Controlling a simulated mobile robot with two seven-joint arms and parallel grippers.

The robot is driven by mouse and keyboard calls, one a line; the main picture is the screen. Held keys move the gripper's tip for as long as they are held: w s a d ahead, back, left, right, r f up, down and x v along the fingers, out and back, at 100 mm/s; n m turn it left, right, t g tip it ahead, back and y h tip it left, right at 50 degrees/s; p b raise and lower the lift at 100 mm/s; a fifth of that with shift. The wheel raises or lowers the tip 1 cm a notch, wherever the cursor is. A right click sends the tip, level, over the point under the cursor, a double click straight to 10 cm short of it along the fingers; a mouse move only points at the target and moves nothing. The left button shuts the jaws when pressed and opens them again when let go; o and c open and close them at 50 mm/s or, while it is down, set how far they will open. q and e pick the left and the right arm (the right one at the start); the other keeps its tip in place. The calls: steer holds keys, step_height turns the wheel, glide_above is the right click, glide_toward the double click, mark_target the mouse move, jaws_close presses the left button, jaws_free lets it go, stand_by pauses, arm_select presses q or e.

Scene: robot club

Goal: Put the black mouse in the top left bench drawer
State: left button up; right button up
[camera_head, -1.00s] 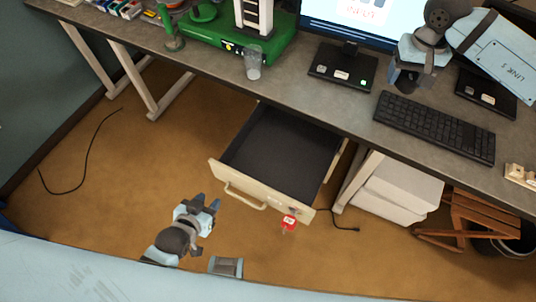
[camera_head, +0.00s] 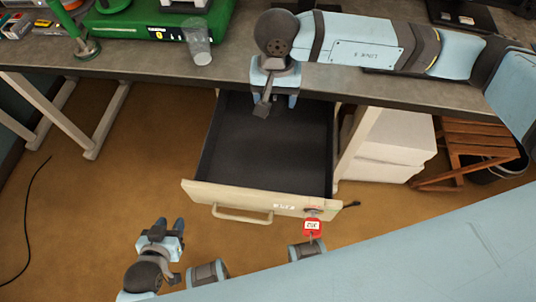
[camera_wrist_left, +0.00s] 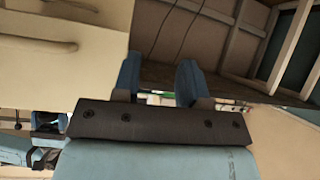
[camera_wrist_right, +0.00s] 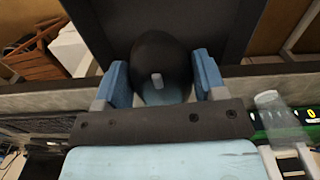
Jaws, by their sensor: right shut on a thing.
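The black mouse (camera_wrist_right: 160,62) is between the fingers of my right gripper (camera_wrist_right: 161,80) in the right wrist view. In the head view my right gripper (camera_head: 273,98) is over the back part of the open bench drawer (camera_head: 265,150); the mouse is hidden there by the gripper and wrist. The drawer is pulled out, with a dark, empty-looking inside and a cream front with a handle. My left gripper (camera_head: 170,226) is open and empty, low at the left in front of the drawer. It also shows open in the left wrist view (camera_wrist_left: 158,80).
The bench top (camera_head: 130,60) carries a green machine (camera_head: 160,22) and a clear cup (camera_head: 197,42) left of my right arm. A red key tag (camera_head: 312,228) hangs at the drawer front. White boxes (camera_head: 390,145) and a wooden stool (camera_head: 480,140) stand right under the bench.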

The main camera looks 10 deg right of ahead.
step_height(320, 180, down, 3)
steer(key=s+a+m, duration=0.1)
steer(key=s+a, duration=0.1)
glide_above(269, 159)
step_height(269, 159, down, 14)
steer(key=shift+r, duration=0.2)
steer(key=shift+w+f, duration=0.1)
steer(key=shift+f, duration=2.3)
steer(key=shift+f, duration=0.1)
steer(key=shift+f, duration=0.2)
steer(key=o, duration=0.9)
steer(key=shift+r, duration=0.1)
steer(key=shift+o, duration=0.2)
steer(key=shift+r, duration=0.15)
step_height(269, 159, up, 12)
